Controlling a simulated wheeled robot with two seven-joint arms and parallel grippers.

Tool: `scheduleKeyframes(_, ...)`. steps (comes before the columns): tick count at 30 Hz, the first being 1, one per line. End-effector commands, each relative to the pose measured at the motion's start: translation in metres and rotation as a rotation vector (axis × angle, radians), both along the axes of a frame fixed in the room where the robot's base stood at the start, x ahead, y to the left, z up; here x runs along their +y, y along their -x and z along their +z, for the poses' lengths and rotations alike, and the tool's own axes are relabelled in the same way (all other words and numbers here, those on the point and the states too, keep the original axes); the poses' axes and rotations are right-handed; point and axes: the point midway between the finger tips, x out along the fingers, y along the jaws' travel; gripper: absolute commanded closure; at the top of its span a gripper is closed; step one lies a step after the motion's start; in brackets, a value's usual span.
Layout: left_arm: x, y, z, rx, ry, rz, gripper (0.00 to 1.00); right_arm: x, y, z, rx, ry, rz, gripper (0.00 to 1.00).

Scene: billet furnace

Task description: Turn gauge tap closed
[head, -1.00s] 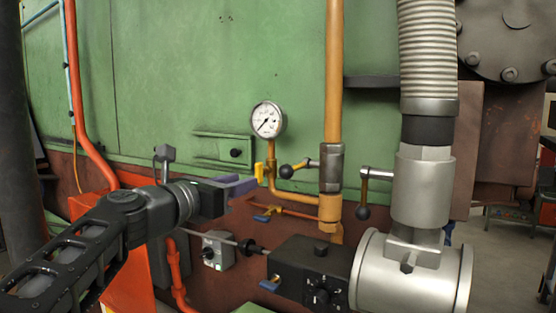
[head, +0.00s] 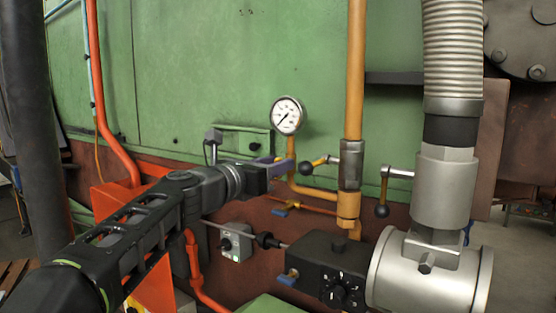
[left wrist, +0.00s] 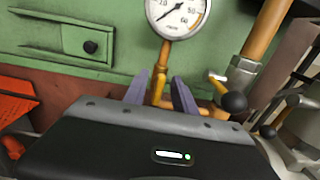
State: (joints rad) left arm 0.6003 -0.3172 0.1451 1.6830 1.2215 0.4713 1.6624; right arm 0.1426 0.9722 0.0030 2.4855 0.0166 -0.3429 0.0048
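The round white pressure gauge (head: 287,115) stands on a thin yellow-orange pipe (head: 291,150) against the green furnace wall. It also shows at the top of the left wrist view (left wrist: 178,14). My left gripper (head: 283,164) is just below the gauge, at the pipe where the gauge tap sits. Its purple-grey fingers stand apart in the left wrist view (left wrist: 160,92), with the yellow pipe (left wrist: 160,72) showing between them. The tap's yellow handle is hidden or cannot be told from the pipe; contact with it cannot be made out. My right gripper is out of view.
Right of the gripper, a black-ball lever (head: 306,168) sits on the thick orange gas pipe (head: 355,70). A second black-ball lever (head: 382,210) is by the silver pipe (head: 446,185). A black valve box (head: 325,262) and a grey switch box (head: 236,243) lie below.

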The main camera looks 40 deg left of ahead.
Motion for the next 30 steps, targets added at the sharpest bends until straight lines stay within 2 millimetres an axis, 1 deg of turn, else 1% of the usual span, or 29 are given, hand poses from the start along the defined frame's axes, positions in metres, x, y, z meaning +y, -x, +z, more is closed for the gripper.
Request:
scheduleKeyframes(1,0.0001,-0.0052,0.0007,0.001,0.0,-0.001,0.67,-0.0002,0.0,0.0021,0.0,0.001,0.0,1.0)
scheduleKeyframes(4,-0.0001,-0.0101,0.0005,0.0,0.0,-0.001,0.67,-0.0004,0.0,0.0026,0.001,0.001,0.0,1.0)
scheduleKeyframes(12,0.0,-0.0109,-0.0001,0.0,0.0,0.0,0.68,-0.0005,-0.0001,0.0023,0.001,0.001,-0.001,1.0)
scheduleKeyframes(24,-0.0001,-0.0107,0.0,0.0,0.0,0.0,1.0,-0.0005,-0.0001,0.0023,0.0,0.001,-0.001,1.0)
scheduleKeyframes(30,-0.0001,-0.0107,0.0,0.0,0.0,0.0,1.0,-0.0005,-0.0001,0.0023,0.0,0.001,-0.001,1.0)
